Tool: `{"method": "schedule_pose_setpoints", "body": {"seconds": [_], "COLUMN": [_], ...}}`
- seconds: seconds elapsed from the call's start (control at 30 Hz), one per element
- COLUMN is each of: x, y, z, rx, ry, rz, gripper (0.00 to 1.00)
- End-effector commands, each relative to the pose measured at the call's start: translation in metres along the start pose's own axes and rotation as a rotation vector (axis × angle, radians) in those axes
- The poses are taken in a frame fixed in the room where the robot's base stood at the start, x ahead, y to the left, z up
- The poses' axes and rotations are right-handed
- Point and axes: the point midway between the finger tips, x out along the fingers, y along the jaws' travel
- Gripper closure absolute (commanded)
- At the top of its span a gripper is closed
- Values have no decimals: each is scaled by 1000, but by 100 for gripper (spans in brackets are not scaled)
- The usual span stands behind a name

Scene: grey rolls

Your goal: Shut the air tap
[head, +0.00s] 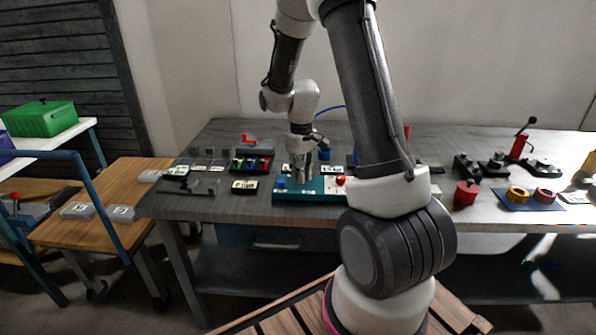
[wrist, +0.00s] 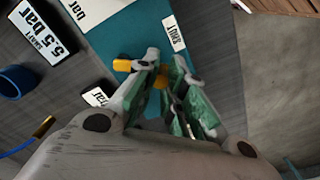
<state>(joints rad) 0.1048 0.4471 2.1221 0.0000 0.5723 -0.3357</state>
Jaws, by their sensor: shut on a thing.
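The teal board (head: 318,197) lies on the grey workbench under my gripper (head: 302,178). In the wrist view the board (wrist: 118,38) carries a white label reading SHUT (wrist: 173,33). My gripper (wrist: 172,98) has its green-padded fingers closed over the air tap (wrist: 122,65), whose yellow end shows beside the left finger. A little more yellow shows between the fingers. The fingers hide most of the tap, so its handle angle cannot be told. In the head view the tap is hidden behind my gripper.
A 5.5 bar label (wrist: 42,33), a blue round part (wrist: 15,82) and a brass-tipped blue hose (wrist: 43,127) lie nearby. A black tray (head: 251,163) stands left; a red pot (head: 466,193) stands right.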

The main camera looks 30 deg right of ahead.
Motion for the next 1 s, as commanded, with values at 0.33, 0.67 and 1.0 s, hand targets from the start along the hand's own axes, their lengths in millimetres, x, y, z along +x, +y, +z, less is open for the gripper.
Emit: {"method": "schedule_pose_setpoints", "body": {"seconds": [0.33,0.67,1.0], "x": [0,0,0], "y": [5,10,12], "z": [15,22,24], "rx": [-302,-494,-561], "ry": [-1,-1,-1], "rz": [-1,-1,-1], "gripper": [100,100,100]}}
